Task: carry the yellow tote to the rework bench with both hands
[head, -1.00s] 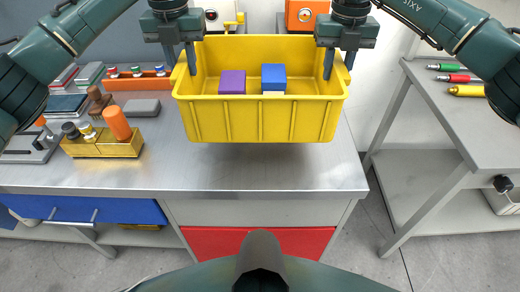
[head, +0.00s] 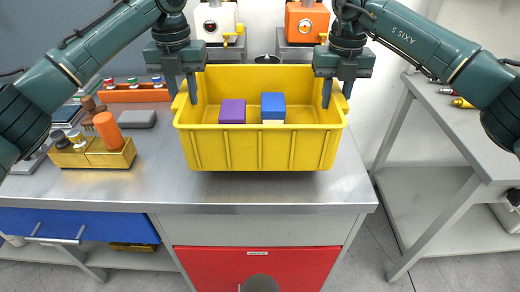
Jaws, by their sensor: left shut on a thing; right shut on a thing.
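The yellow tote (head: 260,150) is in the middle of the head view, upright, above the front part of a steel-topped bench (head: 262,195). A purple block (head: 232,111) and a blue block (head: 273,106) with a pale lower part lie inside it. My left gripper (head: 183,92) is shut on the tote's left end wall. My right gripper (head: 336,93) is shut on its right end wall. The fingertips are partly hidden by the walls. I cannot tell from the picture which bench is the rework bench.
A yellow holder (head: 95,155) with an orange-handled tool stands on the bench left of the tote. An orange rack (head: 135,94) is behind it. White and orange machines (head: 305,22) stand at the back. A grey table (head: 470,125) is at right, across a floor gap.

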